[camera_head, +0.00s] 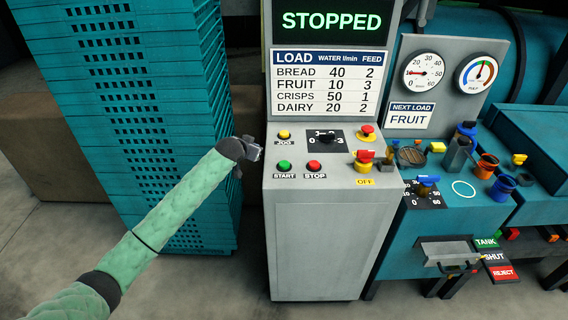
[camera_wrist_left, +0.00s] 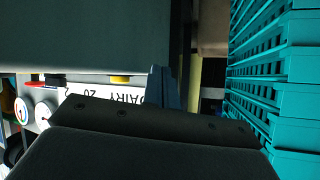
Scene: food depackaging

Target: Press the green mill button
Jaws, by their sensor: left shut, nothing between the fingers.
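The green button (camera_head: 284,165), labelled START, is on the sloped top of the grey control cabinet (camera_head: 318,240), at the left. A red STOP button (camera_head: 314,165) sits to its right, and a yellow JOG button (camera_head: 284,134) is above it. My left gripper (camera_head: 256,152) is shut and empty, just left of the cabinet's left edge and apart from the green button. In the left wrist view the fingers (camera_wrist_left: 162,88) show beside the cabinet, with a yellow button (camera_wrist_left: 120,78) past them; the green button cannot be made out there.
The cabinet screen (camera_head: 331,21) reads STOPPED, above a load table (camera_head: 328,82). A rotary knob (camera_head: 325,138), a red emergency button (camera_head: 366,131) and a red switch (camera_head: 364,160) share the panel. Stacked teal crates (camera_head: 130,100) stand left. A teal machine (camera_head: 470,215) stands right.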

